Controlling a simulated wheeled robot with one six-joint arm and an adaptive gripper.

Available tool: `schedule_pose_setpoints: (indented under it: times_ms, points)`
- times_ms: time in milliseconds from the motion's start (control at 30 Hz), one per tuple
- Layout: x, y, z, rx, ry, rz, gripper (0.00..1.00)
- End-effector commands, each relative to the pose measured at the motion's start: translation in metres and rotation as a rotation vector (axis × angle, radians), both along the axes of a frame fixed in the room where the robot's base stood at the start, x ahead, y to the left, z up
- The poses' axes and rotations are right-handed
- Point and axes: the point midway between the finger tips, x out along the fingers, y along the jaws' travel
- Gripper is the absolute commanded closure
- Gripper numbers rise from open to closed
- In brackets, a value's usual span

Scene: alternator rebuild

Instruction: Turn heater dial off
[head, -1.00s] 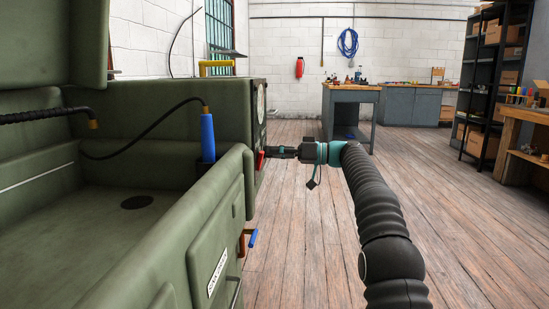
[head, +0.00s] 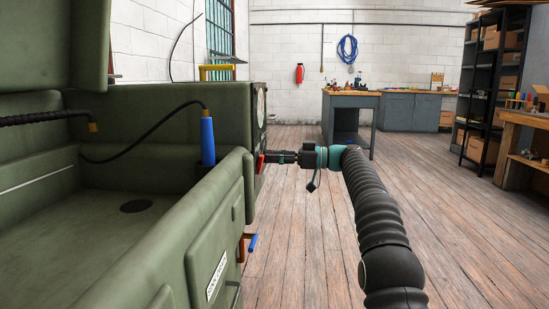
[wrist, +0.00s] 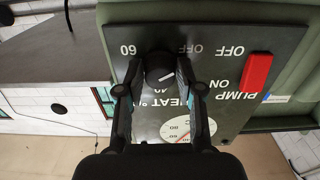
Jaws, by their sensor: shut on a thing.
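The heater dial (wrist: 158,66) is a round black knob on a dark panel (wrist: 222,85) that appears upside down in the wrist view. Its white mark lies low on its face, towards the right side. "60" is printed to its left, "OFF" to its upper right and "40" below it. My gripper (wrist: 160,82) is shut on the dial, one finger on each side. In the head view my gripper (head: 268,157) reaches the end face of the green machine (head: 205,220), and the dial is hidden there.
A red pump switch (wrist: 257,72) stands beside the dial on the same panel. A round gauge (wrist: 177,130) sits below the dial in the wrist view. The wooden floor (head: 300,235) right of the machine is clear. A workbench (head: 350,115) stands farther back.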

Motion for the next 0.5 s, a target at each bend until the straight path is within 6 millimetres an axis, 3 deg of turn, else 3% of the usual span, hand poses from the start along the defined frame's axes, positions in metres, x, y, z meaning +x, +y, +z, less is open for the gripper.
schedule_pose_setpoints:
  times_ms: [300,333,433,500]
  points:
    - [0.0,0.0008,-0.0008,0.0,-0.001,0.001,0.98]
    - [0.0,0.0008,-0.0008,0.0,-0.001,0.001,0.61]
    - [0.0,0.0007,-0.0007,0.0,-0.001,0.001,0.38]
    - [0.0001,0.0001,-0.0006,0.0,0.0,0.0,0.38]
